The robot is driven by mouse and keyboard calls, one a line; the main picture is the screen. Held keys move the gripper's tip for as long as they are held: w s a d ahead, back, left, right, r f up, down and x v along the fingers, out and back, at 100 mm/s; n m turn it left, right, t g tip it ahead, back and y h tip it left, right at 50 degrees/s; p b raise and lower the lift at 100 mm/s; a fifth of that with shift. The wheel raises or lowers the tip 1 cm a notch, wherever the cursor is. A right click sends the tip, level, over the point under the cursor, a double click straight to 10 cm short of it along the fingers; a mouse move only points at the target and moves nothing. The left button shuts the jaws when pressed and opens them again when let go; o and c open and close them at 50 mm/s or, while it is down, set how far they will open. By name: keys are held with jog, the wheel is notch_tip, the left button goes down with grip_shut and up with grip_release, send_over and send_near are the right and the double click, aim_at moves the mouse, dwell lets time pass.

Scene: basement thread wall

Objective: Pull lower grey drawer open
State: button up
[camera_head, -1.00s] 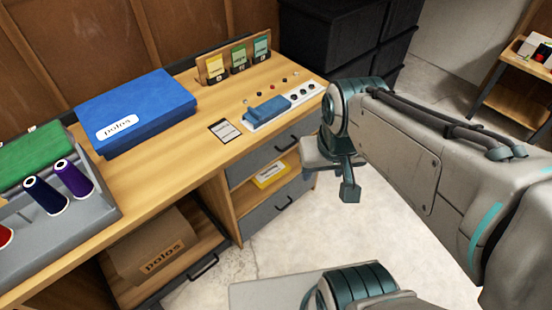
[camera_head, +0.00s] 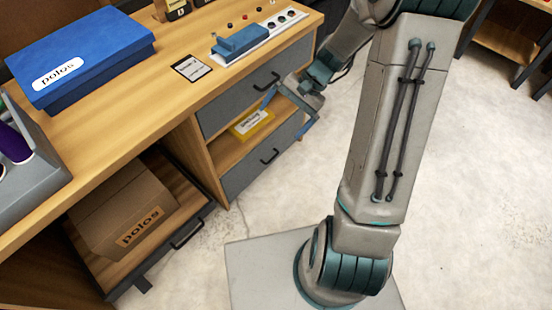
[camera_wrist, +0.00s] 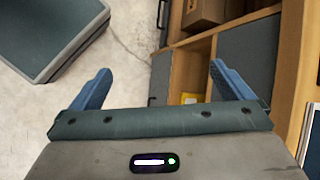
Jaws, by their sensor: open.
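The lower grey drawer (camera_head: 262,157) is the bottom front on the right side of the wooden desk, with a dark bar handle (camera_head: 270,156). It looks shut. Above it is an open shelf, and above that the upper grey drawer (camera_head: 230,101), also shut, with its own handle. My gripper (camera_head: 287,108) is in front of the desk at about shelf height, open and apart from the lower handle. In the wrist view my gripper (camera_wrist: 155,88) shows two blue fingers spread wide with nothing between them. A grey drawer front (camera_wrist: 162,74) shows between the fingers.
A yellow box (camera_head: 252,124) lies on the open shelf. A cardboard box (camera_head: 125,210) sits in a pulled-out tray at lower left. On the desktop are a blue box (camera_head: 80,55) and a blue-topped holder (camera_head: 241,42).

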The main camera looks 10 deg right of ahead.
jog(key=w+d+f+m+t+y+b, duration=0.1)
jog(key=w+d+f+m+t+b, duration=0.35)
jog(key=f, duration=1.35)
jog(key=w+d+f+m+t+y+b, duration=0.15)
jog(key=f+m+t+b, duration=0.65)
jog(key=f, duration=1.1)
jog(key=w+d+f+m+t+y+b, duration=0.1)
jog(key=w+d+f+m+t+b, duration=0.25)
jog(key=f+m+b, duration=1)
jog(key=w+a+f+n+p, duration=0.1)
jog(key=w+a+f+n, duration=0.3)
jog(key=w+a, duration=0.3)
jog(key=w+f, duration=0.1)
jog(key=w, duration=0.3)
jog(key=shift+w+a, duration=0.15)
jog(key=shift+a, duration=0.2)
